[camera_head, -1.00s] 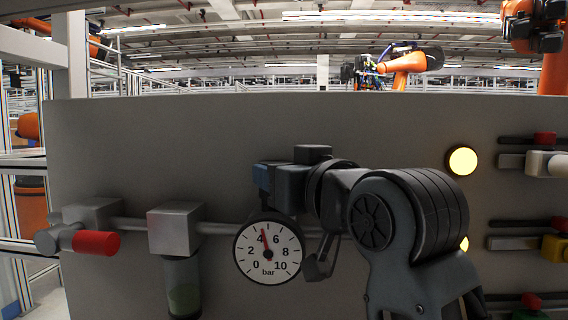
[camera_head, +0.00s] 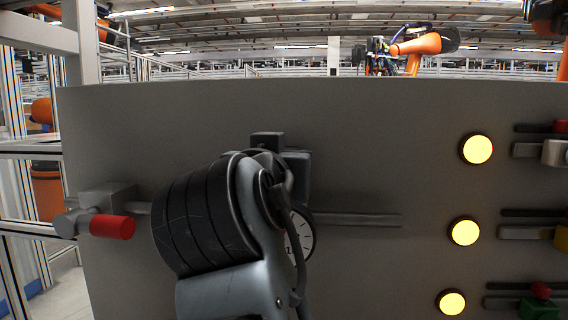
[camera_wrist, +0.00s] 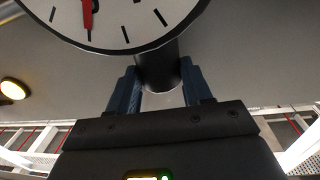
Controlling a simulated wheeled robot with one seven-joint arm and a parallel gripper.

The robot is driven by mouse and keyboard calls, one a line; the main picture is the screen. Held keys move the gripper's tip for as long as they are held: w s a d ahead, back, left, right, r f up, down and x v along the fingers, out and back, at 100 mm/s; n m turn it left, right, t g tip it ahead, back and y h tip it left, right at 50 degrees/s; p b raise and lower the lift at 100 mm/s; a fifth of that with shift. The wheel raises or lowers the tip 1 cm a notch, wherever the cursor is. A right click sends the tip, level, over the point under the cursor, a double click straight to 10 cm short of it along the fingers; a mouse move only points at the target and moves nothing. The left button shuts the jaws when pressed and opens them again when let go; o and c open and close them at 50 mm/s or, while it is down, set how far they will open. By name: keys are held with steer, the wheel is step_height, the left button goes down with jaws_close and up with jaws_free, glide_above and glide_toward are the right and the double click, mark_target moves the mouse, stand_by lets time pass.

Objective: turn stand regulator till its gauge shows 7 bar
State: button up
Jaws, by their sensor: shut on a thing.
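In the wrist view my gripper (camera_wrist: 159,80) has its two blue fingers on either side of the dark round regulator knob (camera_wrist: 157,63) and is shut on it. The gauge (camera_wrist: 125,22) fills the top of that view, seen upside down. Its red needle (camera_wrist: 88,14) points down at a tick, but no numbers show, so I cannot read the value. In the head view my arm covers most of the gauge; only a slice of its white face (camera_head: 301,236) shows, without the needle. My fingers and the knob cannot be made out clearly there.
A grey panel (camera_head: 390,130) stands behind, with a pipe (camera_head: 360,219) along it. A valve with a red handle (camera_head: 112,227) is at the left. Lit yellow lamps (camera_head: 477,149) and coloured clamps (camera_head: 540,308) are at the right. The panel between pipe and lamps is bare.

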steer(key=shift+f, duration=0.1)
stand_by(0.3)
steer(key=o, duration=0.8)
steer(key=shift+c, duration=0.2)
steer(key=s+a+b, duration=0.1)
steer(key=s, duration=0.6)
steer(key=shift+s+b, duration=0.35)
steer(key=shift+s, duration=0.05)
